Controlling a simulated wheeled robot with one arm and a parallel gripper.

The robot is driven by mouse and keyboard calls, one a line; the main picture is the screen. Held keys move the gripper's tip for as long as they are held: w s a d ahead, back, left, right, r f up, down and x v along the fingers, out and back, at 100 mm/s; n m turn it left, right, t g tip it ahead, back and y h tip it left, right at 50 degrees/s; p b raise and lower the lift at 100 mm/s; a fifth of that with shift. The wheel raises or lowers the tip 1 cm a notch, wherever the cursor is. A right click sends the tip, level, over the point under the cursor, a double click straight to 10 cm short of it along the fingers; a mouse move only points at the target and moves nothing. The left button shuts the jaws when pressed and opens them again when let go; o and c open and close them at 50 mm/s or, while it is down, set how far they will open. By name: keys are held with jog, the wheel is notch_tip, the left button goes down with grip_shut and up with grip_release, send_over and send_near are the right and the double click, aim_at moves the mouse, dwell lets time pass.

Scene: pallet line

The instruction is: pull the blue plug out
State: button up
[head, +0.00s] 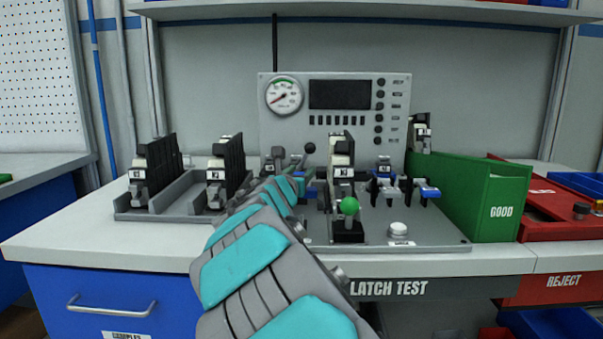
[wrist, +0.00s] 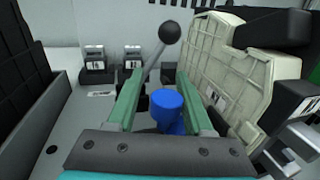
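The blue plug (wrist: 167,104) is a short, bright blue cylinder in the wrist view. It lies between the two green fingers of my gripper (wrist: 158,82). The fingers stand apart, with a clear gap on the plug's left and a narrower one on its right. I cannot tell whether the right finger touches it. The plug's lower end is partly hidden by the gripper's grey body. In the head view my arm reaches over the bench to the test fixture (head: 440,238) and largely hides the gripper and the plug.
A lever with a black ball (wrist: 170,34) rises just beyond the fingers. A green-knobbed lever (head: 349,206), green GOOD bin (head: 480,200) and red REJECT bin (head: 550,215) are right of my arm.

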jog(key=shift+v, duration=3.95)
